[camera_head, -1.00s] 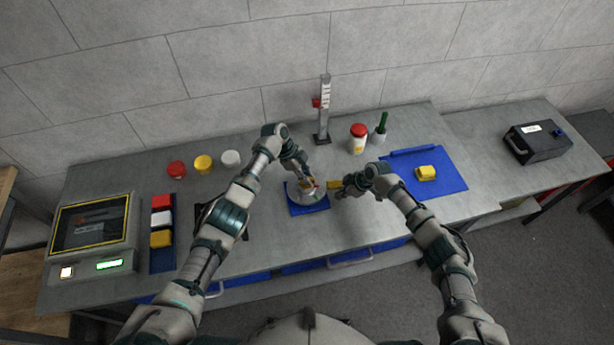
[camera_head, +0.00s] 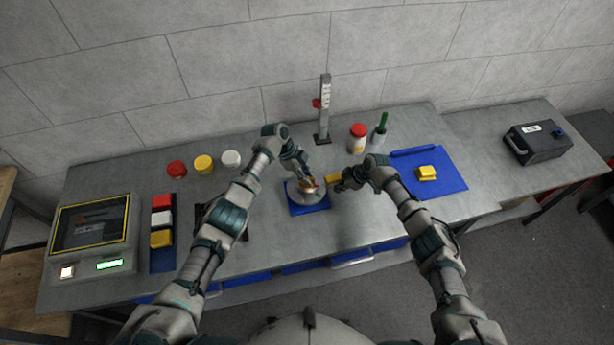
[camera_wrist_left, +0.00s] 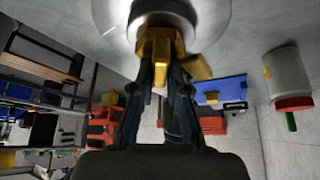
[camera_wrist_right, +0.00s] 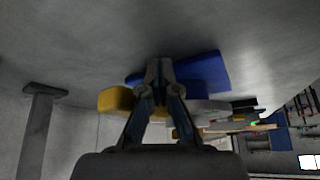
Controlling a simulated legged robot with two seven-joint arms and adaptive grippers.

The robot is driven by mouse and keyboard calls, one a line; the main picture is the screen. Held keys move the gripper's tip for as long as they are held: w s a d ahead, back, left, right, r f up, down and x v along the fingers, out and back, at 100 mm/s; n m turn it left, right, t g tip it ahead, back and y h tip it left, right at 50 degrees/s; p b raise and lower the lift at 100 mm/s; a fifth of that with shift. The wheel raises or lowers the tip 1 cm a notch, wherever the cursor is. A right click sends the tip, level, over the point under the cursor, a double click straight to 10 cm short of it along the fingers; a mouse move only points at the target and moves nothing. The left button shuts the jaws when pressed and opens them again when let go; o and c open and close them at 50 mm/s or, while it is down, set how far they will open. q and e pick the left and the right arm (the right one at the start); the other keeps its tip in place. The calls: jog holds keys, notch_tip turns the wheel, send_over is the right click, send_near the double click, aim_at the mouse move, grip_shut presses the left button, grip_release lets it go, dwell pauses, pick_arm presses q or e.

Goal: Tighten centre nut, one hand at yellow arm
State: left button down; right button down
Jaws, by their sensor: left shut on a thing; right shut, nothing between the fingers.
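The round grey hub (camera_head: 311,199) sits on a small blue mat (camera_head: 297,210) in the middle of the bench. My left gripper (camera_head: 307,182) comes down over its centre. In the left wrist view my left gripper (camera_wrist_left: 158,58) is shut on a brass-yellow centre nut (camera_wrist_left: 157,42) below the hub's pale disc (camera_wrist_left: 110,18). The yellow arm (camera_head: 333,184) sticks out to the right of the hub. My right gripper (camera_head: 342,187) is shut and empty beside its outer end; contact is unclear. In the right wrist view a yellow block-like end (camera_wrist_right: 116,99) shows left of the fingers (camera_wrist_right: 160,70).
A grey post (camera_head: 324,110) with a red slider stands behind the hub. A red-lidded jar (camera_head: 358,138) and a green-handled brush pot (camera_head: 380,132) stand at back right. A blue tray (camera_head: 445,180) holds a yellow block. A display unit (camera_head: 92,235) stands at left.

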aim_at(336, 181)
jog(key=shift+w+a, duration=0.3)
jog(key=shift+w, duration=0.45)
jog(key=shift+w+a, duration=0.25)
jog(key=shift+w, duration=0.45)
pick_arm(q)
jog(key=c, duration=0.6)
grip_release()
jog(key=shift+w+f, duration=0.15)
jog(key=shift+c, duration=0.2)
pick_arm(e)
jog(key=shift+w+f, duration=0.1)
pick_arm(q)
jog(key=shift+r, duration=3.9)
